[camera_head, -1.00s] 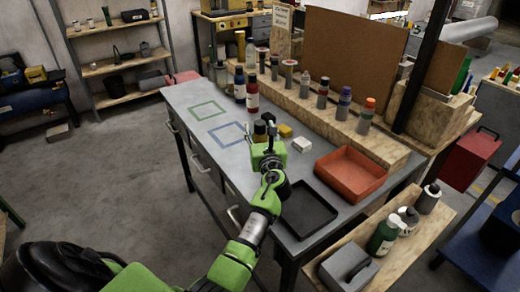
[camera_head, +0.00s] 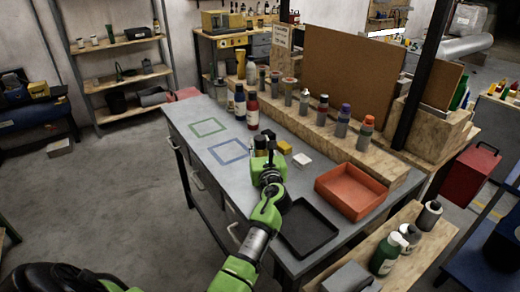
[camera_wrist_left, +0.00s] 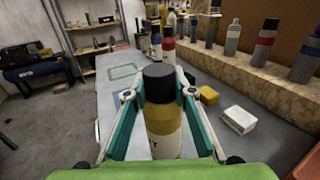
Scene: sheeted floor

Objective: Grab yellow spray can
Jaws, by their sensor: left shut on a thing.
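The yellow spray can (camera_wrist_left: 163,130) has a black cap and stands upright between the fingers of my left gripper (camera_wrist_left: 160,95) in the left wrist view. The fingers press on its sides, so the gripper is shut on it. In the head view my left gripper (camera_head: 265,160) is over the grey table (camera_head: 215,110), near the blue square outline, and mostly hides the can; the dark cap shows just past it. I cannot tell whether the can touches the table. My right gripper is not in view.
A yellow block (camera_head: 284,147) and a white block (camera_head: 301,160) lie right of the gripper. A black tray (camera_head: 307,228) and a red tray (camera_head: 350,191) are nearer. Bottles, including a red one (camera_head: 252,106), stand farther back. The green square outline (camera_head: 209,127) is clear.

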